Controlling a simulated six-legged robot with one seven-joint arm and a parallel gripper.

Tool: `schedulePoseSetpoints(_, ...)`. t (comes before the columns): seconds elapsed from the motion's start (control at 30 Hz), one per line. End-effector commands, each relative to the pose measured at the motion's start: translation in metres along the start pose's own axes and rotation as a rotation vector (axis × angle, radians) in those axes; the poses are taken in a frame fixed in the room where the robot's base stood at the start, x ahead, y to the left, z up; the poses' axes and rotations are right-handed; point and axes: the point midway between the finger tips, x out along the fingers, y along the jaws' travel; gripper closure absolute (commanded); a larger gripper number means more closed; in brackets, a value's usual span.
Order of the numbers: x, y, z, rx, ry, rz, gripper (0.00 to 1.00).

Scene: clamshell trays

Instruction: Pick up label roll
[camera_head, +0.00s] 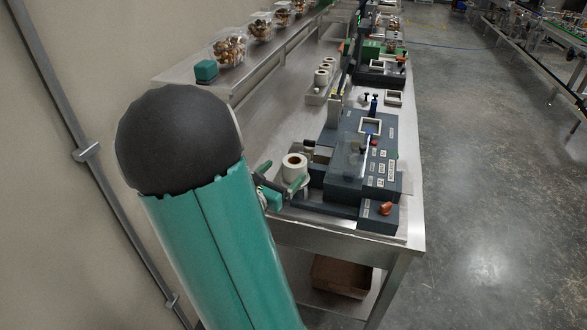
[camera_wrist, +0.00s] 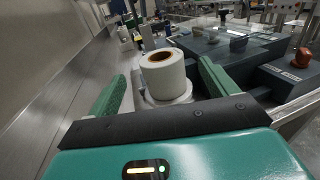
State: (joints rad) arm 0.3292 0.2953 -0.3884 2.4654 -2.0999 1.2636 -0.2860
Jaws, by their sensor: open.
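The label roll (camera_head: 295,168) is a white roll with a brown core, standing upright near the front left of the machine in the head view. It also shows in the wrist view (camera_wrist: 164,76), where it sits on a pale round base (camera_wrist: 165,99). My gripper (camera_head: 283,186) is at the roll, with green fingers. In the wrist view my gripper (camera_wrist: 163,82) is open, with one finger on each side of the roll and a visible gap to both. The lower part of the roll's base is partly hidden by my gripper body.
The dark grey machine (camera_head: 345,185) stands right of the roll, with an orange-red knob (camera_head: 385,208) at its front corner. Several more white rolls stand in a tray (camera_head: 316,98) farther back. A shelf (camera_head: 180,76) with clear tubs runs along the wall. A cardboard box (camera_head: 342,275) is under the table.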

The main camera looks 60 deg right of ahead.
Motion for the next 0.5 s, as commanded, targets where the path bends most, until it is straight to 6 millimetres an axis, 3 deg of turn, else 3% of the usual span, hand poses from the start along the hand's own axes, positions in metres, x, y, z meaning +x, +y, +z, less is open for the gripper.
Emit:
schedulePoseSetpoints(0.1, 0.021, 0.000, 0.000, 0.001, -0.001, -0.003, 0.15)
schedulePoseSetpoints(0.33, 0.038, 0.002, 0.001, 0.002, 0.000, -0.002, 0.15)
schedulePoseSetpoints(0.5, 0.065, 0.000, 0.002, 0.002, -0.001, -0.004, 0.15)
